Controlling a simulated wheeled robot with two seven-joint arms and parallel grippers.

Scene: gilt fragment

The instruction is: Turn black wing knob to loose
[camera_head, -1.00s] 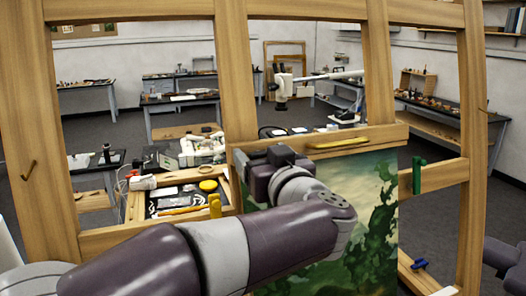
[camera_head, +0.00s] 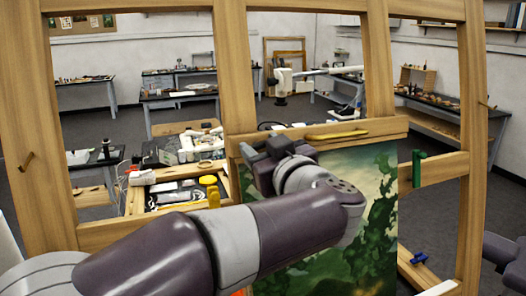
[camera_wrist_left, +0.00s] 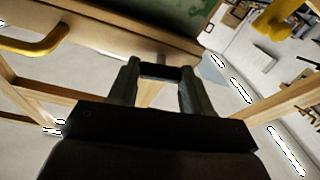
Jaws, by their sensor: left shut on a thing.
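My left gripper (camera_head: 275,152) is at the upper left corner of the green painted panel (camera_head: 375,205), against the wooden crossbar. In the left wrist view, the fingers of this gripper (camera_wrist_left: 160,80) are closed on the black wing knob (camera_wrist_left: 160,72), which shows as a short dark bar between the fingertips. Wood lies just behind the knob. In the head view I cannot make the knob out apart from the dark fingers. My right gripper is out of view; only a bit of my right arm shows at the right edge.
A yellow handle (camera_head: 338,135) lies along the crossbar right of the gripper. A wooden tray (camera_head: 135,200) stands behind at left. Wooden posts surround the arm.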

